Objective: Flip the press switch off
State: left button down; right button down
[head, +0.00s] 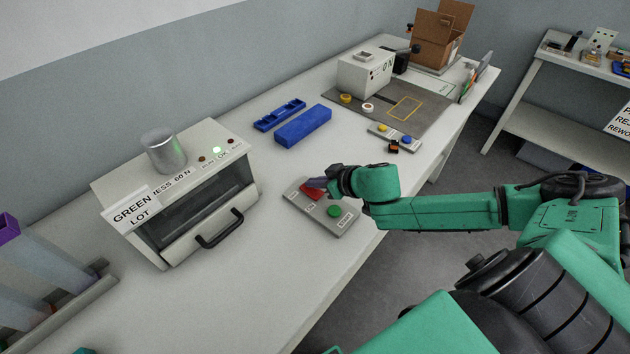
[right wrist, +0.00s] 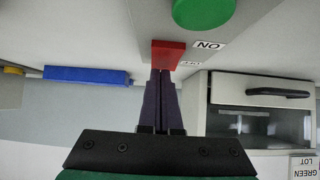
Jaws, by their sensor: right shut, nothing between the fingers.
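The press switch is a red rocker (head: 311,192) on a grey control box (head: 334,220) on the table, with a round green button (head: 334,211) on the same box. In the right wrist view the red rocker (right wrist: 168,53) stands beside an "ON" label, with the green button (right wrist: 204,10) above it. My right gripper (head: 314,183) is shut and empty. Its fingertips (right wrist: 161,72) are right at the red rocker and seem to touch it. They hide part of it in the head view. My left gripper is in neither view.
The press (head: 185,190) stands left of the box, with a black handle, a lit green lamp and a metal cylinder on top. Blue trays (head: 303,126) lie behind the box. A dark mat (head: 425,105) with small parts lies farther back. The table's front edge is close to the box.

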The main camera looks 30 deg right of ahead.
jog(key=shift+a+f, duration=0.1)
jog(key=shift+f, duration=0.05)
jog(key=shift+w+f, duration=0.1)
jog(key=shift+f, duration=0.05)
jog(key=shift+w+a+r+p, duration=0.15)
jog(key=shift+w+r+p, duration=0.1)
jog(key=shift+w+p, duration=0.4)
jog(key=shift+w+a+f, duration=0.1)
jog(key=shift+w+a, duration=0.05)
